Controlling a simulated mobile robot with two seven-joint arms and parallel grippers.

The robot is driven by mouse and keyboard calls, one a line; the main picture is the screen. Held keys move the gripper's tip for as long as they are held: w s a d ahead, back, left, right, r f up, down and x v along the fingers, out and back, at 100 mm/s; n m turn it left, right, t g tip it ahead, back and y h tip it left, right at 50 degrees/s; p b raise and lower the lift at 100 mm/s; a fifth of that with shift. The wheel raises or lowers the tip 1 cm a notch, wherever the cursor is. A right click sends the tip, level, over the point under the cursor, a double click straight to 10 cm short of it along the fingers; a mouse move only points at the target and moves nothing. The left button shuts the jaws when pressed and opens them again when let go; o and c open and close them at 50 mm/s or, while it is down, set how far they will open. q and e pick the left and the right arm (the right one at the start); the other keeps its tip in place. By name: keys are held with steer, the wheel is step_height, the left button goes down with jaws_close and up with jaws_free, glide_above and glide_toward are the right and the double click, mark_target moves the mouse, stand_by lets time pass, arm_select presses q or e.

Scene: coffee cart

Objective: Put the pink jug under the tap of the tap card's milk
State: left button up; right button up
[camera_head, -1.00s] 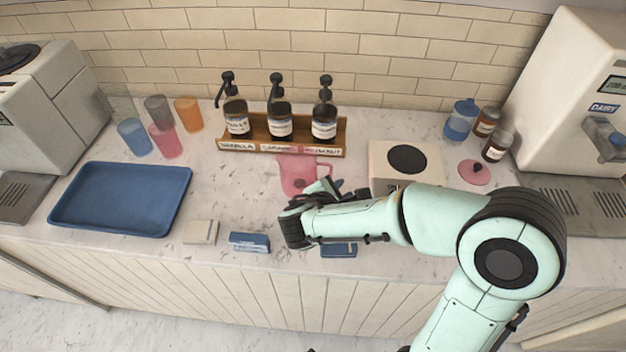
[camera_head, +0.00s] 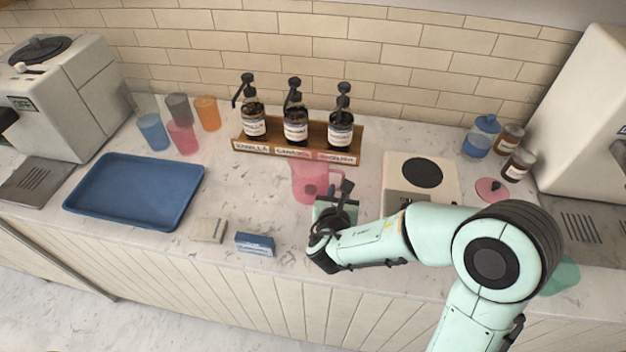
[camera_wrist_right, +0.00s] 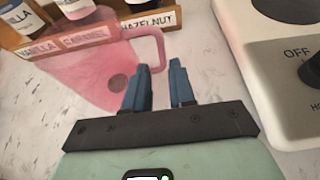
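The pink jug (camera_head: 307,183) stands upright on the counter in front of the syrup rack, its handle toward the right. In the right wrist view the jug (camera_wrist_right: 88,75) is just ahead of my right gripper, with its handle (camera_wrist_right: 158,50) beyond the fingertips. My right gripper (camera_wrist_right: 159,68) is open, with an empty gap between its blue fingers. In the head view the right gripper (camera_head: 345,190) is at the jug's right front. The milk dispenser (camera_head: 590,130) at the far right is cut off, and its tap is out of view. My left gripper is not in view.
The wooden syrup rack (camera_head: 290,150) is behind the jug. A white hot plate (camera_head: 395,175) stands to its right. A beige block (camera_head: 208,230) and a blue card block (camera_head: 255,243) lie near the front edge. A blue tray (camera_head: 135,190) is at left.

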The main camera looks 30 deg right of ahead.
steer(key=p+x, duration=0.1)
steer(key=x, duration=0.4)
steer(key=shift+d+r, duration=0.1)
steer(key=shift+d, duration=0.1)
steer(key=shift+c, duration=0.4)
jaws_close()
steer(key=shift+s, duration=0.1)
stand_by(0.7)
